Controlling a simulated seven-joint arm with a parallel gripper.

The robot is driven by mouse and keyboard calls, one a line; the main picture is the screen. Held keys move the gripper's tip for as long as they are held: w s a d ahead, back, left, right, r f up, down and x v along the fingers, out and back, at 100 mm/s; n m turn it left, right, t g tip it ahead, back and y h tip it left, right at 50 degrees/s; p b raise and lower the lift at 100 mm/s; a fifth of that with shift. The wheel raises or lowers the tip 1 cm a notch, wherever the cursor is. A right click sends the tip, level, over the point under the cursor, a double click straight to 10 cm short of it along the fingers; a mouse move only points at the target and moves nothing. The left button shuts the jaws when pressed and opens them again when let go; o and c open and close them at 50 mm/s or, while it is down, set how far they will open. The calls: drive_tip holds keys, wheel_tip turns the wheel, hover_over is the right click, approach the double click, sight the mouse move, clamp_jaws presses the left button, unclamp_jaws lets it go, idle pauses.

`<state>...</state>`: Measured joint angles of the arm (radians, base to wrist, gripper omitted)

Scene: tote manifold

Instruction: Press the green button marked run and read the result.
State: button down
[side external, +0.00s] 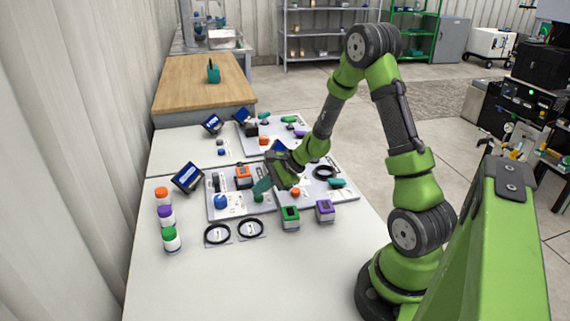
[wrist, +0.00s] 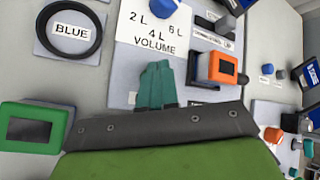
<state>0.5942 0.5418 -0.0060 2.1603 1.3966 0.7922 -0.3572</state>
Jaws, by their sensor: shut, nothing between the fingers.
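My gripper (side external: 262,187) has teal fingers and is shut and empty, low over the near panel (side external: 230,212). In the wrist view the shut fingers (wrist: 156,82) point at the panel beside the "VOLUME" label and hide what lies under them. A small round green part (side external: 258,198) shows just below the fingertips in the side view. I cannot read a run mark on it or tell whether the fingers touch it. A blue knob (side external: 221,201) sits to its left. A tilted display (side external: 187,178) stands at the panel's back left; its text is too small to read.
An orange meter box (side external: 243,177) stands close behind the fingers. A green box (side external: 290,217) and a purple box (side external: 325,210) stand in front. Black rings (side external: 217,234) lie near the front, one labelled "BLUE" (wrist: 70,30). Capped bottles (side external: 165,215) line the left. The front table is clear.

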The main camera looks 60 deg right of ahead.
sight(262, 197)
drive_tip(key=shift+f, duration=0.15)
idle(0.5)
drive_tip(key=shift+r, duration=0.9)
drive_tip(key=shift+r, duration=2.5)
